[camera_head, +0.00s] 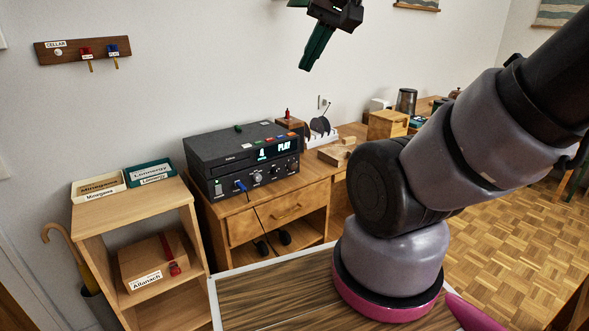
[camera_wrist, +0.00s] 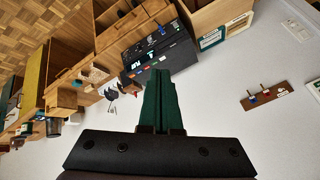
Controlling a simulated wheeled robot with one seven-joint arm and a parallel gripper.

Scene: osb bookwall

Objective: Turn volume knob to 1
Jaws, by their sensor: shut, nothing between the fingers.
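A black audio player (camera_head: 235,155) stands on the wooden desk, with a lit display reading "4" and "PLAY". Its front has several small knobs, including a light-ringed one (camera_head: 258,179) near the middle; their labels are too small to read, so I cannot tell which is volume. A blue plug with a cable is in the front. The player also shows upside down in the wrist view (camera_wrist: 178,58). My gripper (camera_head: 304,68) is raised high above and to the right of the player, well apart from it. Its green fingers (camera_wrist: 158,74) are closed together and empty.
A shelf (camera_head: 140,206) with labelled trays and a box stands left of the desk (camera_head: 290,212). A key rack (camera_head: 82,51) hangs on the wall. A small red-topped item, a rack and wooden boxes (camera_head: 388,124) stand right of the player. The air before the player is clear.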

